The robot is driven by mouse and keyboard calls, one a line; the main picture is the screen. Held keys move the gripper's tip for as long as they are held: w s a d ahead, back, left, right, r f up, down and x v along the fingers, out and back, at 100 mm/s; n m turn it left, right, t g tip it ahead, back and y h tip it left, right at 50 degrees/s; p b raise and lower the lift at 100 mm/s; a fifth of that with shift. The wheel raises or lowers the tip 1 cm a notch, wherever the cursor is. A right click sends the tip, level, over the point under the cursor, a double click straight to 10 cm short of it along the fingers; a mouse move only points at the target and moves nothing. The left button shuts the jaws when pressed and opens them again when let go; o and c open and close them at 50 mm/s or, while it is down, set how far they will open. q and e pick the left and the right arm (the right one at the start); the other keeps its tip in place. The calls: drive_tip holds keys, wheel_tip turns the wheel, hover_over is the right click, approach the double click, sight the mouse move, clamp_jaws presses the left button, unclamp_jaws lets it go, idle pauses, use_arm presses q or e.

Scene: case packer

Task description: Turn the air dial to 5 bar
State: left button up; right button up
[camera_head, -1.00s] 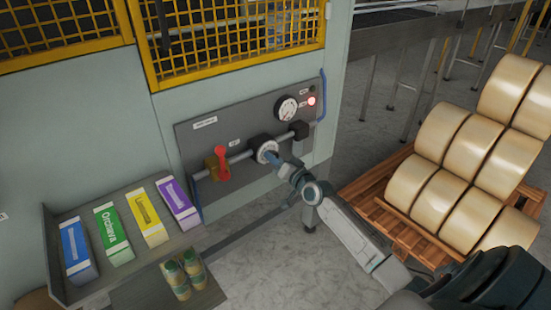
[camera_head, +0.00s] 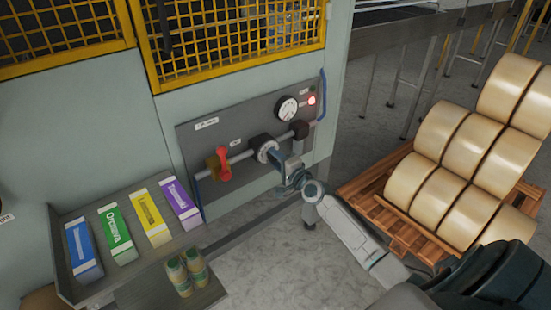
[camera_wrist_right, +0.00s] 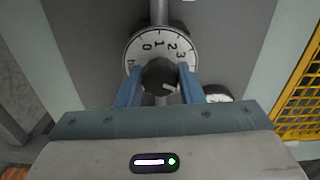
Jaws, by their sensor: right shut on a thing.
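The air dial (camera_head: 266,151) is a round white numbered dial with a dark centre knob, on the grey panel (camera_head: 228,145). In the right wrist view the dial (camera_wrist_right: 146,46) shows several numbers, among them 0, 1, 2 and 3, and its dark knob (camera_wrist_right: 159,76) has a light pointer mark towards the lower right. My right gripper (camera_head: 273,156) is at the dial. Its two blue fingers (camera_wrist_right: 160,88) stand on either side of the knob, shut on it. They hide part of the scale. My left gripper is not in view.
A red-handled valve (camera_head: 223,163) is left of the dial on the same pipe. A round gauge (camera_head: 286,109) and a lit red lamp (camera_head: 311,100) are above right. Coloured cartons lie on a shelf (camera_head: 60,270) at left. Large rolls (camera_head: 447,175) sit on a wooden pallet (camera_head: 385,222) at right.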

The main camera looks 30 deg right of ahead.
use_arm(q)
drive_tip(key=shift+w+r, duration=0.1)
use_arm(e)
drive_tip(key=shift+m, duration=0.4)
drive_tip(key=o, duration=1)
use_arm(q)
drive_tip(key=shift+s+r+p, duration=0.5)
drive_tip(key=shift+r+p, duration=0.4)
drive_tip(key=shift+p, duration=0.2)
use_arm(e)
drive_tip(key=s, duration=1.1)
drive_tip(key=shift+d, duration=0.45)
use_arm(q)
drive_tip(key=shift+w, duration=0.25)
use_arm(e)
drive_tip(key=shift+w, duration=0.1)
